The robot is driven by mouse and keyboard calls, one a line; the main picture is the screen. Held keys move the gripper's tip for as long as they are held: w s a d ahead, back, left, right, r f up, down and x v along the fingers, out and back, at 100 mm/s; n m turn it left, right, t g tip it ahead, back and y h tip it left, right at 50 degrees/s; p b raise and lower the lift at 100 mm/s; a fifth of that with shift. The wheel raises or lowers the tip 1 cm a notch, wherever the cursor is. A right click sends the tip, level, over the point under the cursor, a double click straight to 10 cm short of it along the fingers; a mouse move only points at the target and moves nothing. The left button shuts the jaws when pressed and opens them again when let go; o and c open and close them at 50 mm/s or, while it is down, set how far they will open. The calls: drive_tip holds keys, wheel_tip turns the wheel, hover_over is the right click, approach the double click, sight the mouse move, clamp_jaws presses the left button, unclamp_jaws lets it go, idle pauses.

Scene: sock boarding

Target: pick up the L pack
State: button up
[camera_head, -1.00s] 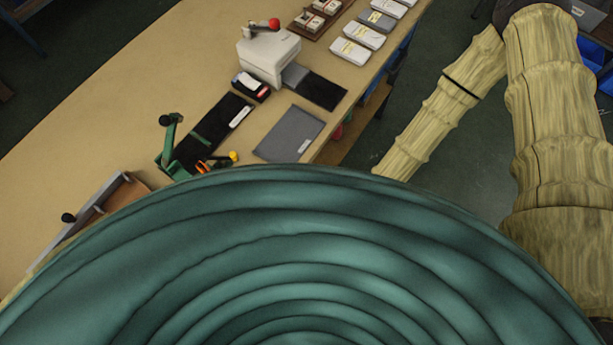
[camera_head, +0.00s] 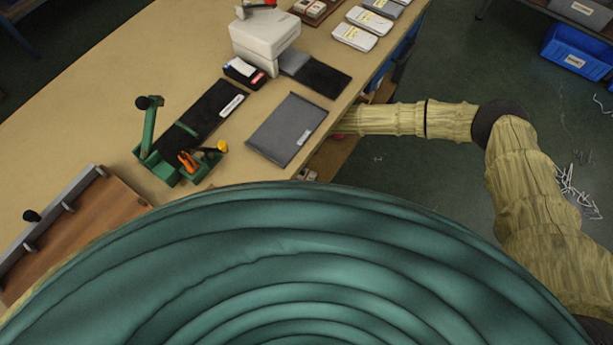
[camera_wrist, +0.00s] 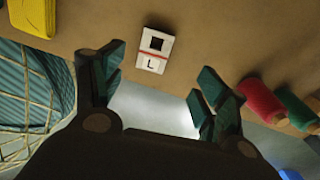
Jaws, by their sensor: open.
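The L pack (camera_wrist: 154,50) is a small white packet with a black square, a red stripe and a letter L. In the wrist view it lies on a brown surface (camera_wrist: 215,30), above the gap between my fingers. My gripper (camera_wrist: 155,88) is open and empty, its two dark green fingers spread apart. The pack is beyond the fingertips and apart from them. I cannot make out the L pack or my gripper in the head view.
In the head view the bench (camera_head: 110,80) holds a grey folder (camera_head: 288,130), a white press (camera_head: 265,38) and a green clamp tool (camera_head: 155,150).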

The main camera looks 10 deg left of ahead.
hover_over(306, 176)
drive_tip(key=w, duration=0.2)
drive_tip(key=shift+s+a+f, duration=0.15)
drive_tip(key=shift+a+f, duration=0.05)
drive_tip(key=shift+f, duration=1.2)
drive_tip(key=shift+s+a+f, duration=0.1)
drive_tip(key=shift+a+f, duration=0.1)
drive_tip(key=shift+f, duration=1.2)
drive_tip(key=f, duration=0.4)
drive_tip(key=shift+s+a, duration=0.35)
drive_tip(key=shift+a, duration=0.05)
drive_tip(key=shift+f+p, duration=0.3)
drive_tip(key=shift+f, duration=0.25)
drive_tip(key=c, duration=1.1)
